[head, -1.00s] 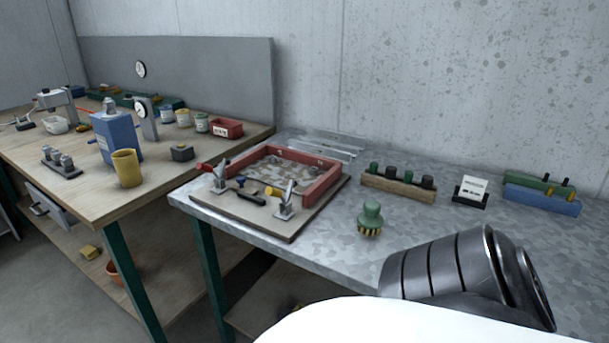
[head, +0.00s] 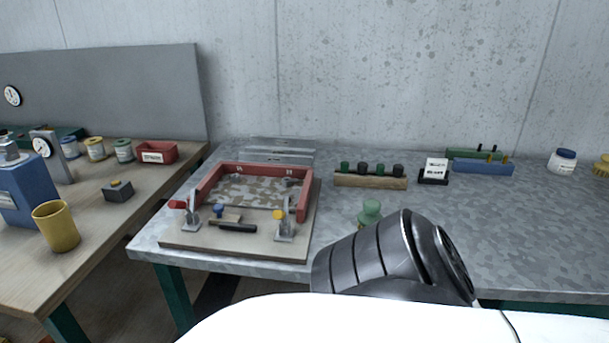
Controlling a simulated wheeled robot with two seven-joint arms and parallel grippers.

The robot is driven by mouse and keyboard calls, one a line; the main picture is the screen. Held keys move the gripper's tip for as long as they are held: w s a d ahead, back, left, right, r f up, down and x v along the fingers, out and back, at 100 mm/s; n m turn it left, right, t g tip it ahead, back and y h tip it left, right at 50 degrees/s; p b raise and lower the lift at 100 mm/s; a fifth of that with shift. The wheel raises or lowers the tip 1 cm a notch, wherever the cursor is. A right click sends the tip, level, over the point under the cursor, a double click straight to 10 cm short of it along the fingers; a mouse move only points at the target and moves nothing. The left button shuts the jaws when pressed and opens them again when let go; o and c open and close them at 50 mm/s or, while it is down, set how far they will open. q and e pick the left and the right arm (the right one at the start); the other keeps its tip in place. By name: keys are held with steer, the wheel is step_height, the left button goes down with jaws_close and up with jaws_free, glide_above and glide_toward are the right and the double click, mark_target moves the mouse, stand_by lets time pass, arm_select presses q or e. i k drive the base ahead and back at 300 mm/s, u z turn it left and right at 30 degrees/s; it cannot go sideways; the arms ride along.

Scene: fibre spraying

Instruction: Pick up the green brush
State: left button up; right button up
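The green brush (head: 370,211) stands on the grey metal table, right of the red frame. It has a rounded green knob handle. Its lower part is mostly hidden behind my dark arm joint, which is in the foreground. Neither of my grippers is in the head view, so I cannot see what they hold.
A red frame (head: 208,186) with clamps sits on a board at the table's left. A wooden block (head: 371,181) with several dark and green knobs, a small card stand (head: 434,171) and a blue block (head: 484,167) stand behind. A wooden bench (head: 110,216) is at left.

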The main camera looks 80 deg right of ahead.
mark_target(370, 214)
steer(key=z, duration=2.3)
